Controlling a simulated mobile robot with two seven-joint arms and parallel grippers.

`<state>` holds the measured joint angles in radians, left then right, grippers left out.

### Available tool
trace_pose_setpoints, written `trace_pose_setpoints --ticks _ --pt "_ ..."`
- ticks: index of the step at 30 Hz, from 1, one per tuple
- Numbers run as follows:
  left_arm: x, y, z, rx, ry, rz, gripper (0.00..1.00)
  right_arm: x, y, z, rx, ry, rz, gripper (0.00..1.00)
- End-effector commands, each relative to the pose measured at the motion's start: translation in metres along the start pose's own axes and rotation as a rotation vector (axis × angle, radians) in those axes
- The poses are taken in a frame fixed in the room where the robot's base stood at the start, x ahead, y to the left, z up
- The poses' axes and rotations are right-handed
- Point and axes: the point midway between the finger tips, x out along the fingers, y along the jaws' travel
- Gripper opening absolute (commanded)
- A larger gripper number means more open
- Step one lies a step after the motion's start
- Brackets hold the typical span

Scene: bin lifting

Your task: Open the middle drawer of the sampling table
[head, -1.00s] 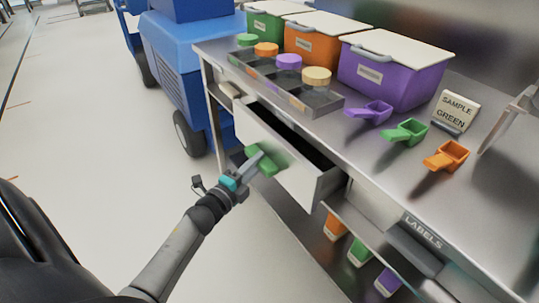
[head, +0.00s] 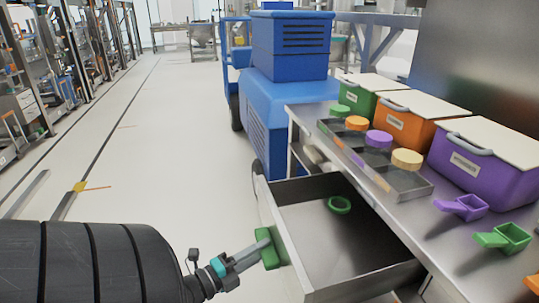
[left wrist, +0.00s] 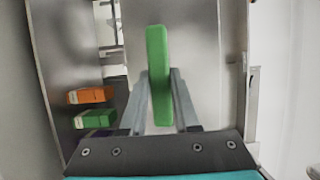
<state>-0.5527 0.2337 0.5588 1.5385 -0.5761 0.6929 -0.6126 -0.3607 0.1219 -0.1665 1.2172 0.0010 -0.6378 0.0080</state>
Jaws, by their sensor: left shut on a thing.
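The drawer (head: 345,225) of the metal sampling table (head: 395,210) stands pulled out, its inside in view. A green ring (head: 340,205) lies in it. The drawer's green handle (head: 270,248) is on its front face. My left gripper (head: 258,256) is shut on this handle. In the left wrist view, the green handle (left wrist: 158,75) stands between the two fingers (left wrist: 160,100). My right gripper is in neither view.
Green, orange and purple lidded bins (head: 480,160) stand on the tabletop. A divided tray (head: 375,160) with round coloured lids is in front of them, and scoops (head: 462,207) lie nearby. A blue vehicle (head: 275,100) stands behind the table.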

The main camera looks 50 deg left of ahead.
Motion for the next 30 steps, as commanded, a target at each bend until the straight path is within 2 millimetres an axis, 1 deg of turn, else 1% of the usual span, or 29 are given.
trace_pose_setpoints --ticks 11,12,19,26,30 --pt "-0.0012 -0.0003 0.0008 -0.001 -0.001 -0.001 0.0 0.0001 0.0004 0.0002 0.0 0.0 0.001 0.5" --pt "-0.0011 -0.0003 0.0008 -0.001 -0.001 -0.001 0.33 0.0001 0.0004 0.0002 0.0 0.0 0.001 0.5" --pt "-0.001 -0.0002 0.0007 -0.001 -0.001 -0.001 0.59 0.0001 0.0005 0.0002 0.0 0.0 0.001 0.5" --pt "-0.001 -0.0001 0.0006 0.0 0.0 -0.001 0.6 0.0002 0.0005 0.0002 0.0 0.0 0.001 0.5" --pt "-0.0076 0.0001 0.0005 -0.001 0.0 0.001 0.6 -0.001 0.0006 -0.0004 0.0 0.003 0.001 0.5"
